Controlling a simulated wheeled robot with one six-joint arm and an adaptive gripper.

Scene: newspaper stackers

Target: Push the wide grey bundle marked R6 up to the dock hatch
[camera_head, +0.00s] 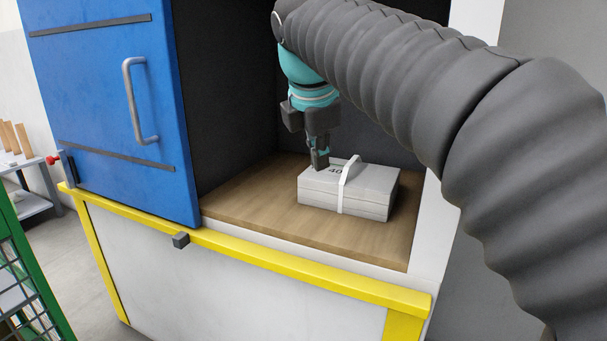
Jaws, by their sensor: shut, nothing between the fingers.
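A light grey paper bundle (370,190) with a white strap around it lies flat on the wooden floor (260,207) of a dark-walled opening. The printing on its top is partly hidden and looks like "40"; I cannot make out R6. My gripper (319,162) points down, with its fingers together and empty, at the bundle's far left edge. The fingertips overlap the bundle's top in the picture, and I cannot tell whether they touch it. A blue door panel (100,90) with a grey handle stands at the opening's left. No label identifies the dock hatch.
Bare wooden floor lies left and in front of the bundle. A green mesh frame (25,270) stands at the lower left.

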